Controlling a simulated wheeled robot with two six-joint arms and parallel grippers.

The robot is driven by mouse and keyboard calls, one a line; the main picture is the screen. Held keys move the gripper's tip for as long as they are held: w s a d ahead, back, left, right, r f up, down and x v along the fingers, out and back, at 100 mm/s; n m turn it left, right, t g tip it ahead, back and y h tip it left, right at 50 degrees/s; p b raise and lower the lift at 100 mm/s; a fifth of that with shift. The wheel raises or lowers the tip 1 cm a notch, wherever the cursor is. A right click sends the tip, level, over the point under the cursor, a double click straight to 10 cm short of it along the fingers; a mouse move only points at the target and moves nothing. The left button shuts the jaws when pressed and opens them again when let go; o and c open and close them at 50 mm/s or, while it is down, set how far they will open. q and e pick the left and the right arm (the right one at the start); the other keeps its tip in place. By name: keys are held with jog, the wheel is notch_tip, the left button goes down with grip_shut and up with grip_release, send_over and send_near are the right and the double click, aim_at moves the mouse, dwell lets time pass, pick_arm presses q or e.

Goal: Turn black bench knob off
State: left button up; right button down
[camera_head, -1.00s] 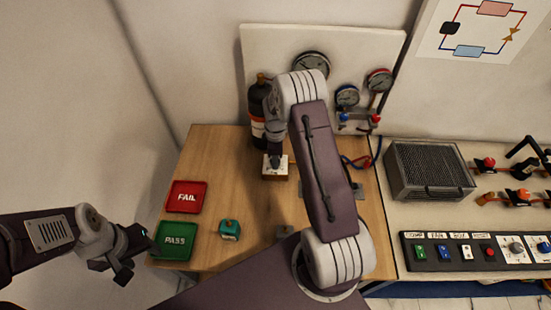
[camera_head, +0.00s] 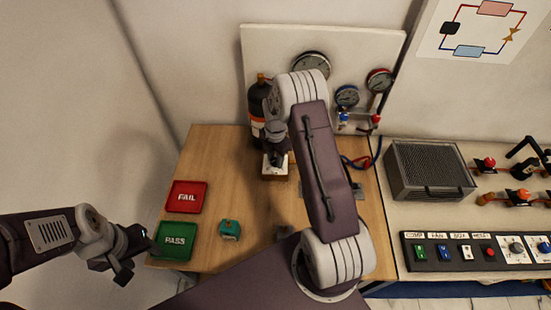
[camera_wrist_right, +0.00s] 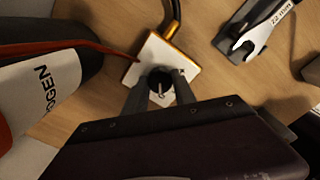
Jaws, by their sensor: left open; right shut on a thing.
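The black bench knob (camera_wrist_right: 160,82) sits on a small block with a white top plate (camera_wrist_right: 148,54), on the wooden bench. My right gripper (camera_wrist_right: 159,90) comes down over it, with one finger on each side, and is shut on the knob. In the head view my right gripper (camera_head: 275,158) hides most of the knob, and the white plate (camera_head: 283,169) shows around it. A small pointer or slot mark shows on top of the knob in the wrist view. My left gripper (camera_head: 128,266) is open and empty, left of the green PASS tray.
A dark gas bottle (camera_head: 257,105) stands close behind the block. A hose and a wrench (camera_wrist_right: 258,32) lie near it. A red FAIL tray (camera_head: 185,197), a green PASS tray (camera_head: 175,240) and a teal device (camera_head: 229,229) are on the bench. A switch panel (camera_head: 470,252) is at right.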

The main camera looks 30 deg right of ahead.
aim_at(275, 160)
jog(key=shift+n, duration=0.5)
jog(key=c, duration=1)
grip_release()
notch_tip(275, 160, up, 9)
jog(key=shift+r+b, duration=0.1)
jog(key=shift+b, duration=0.55)
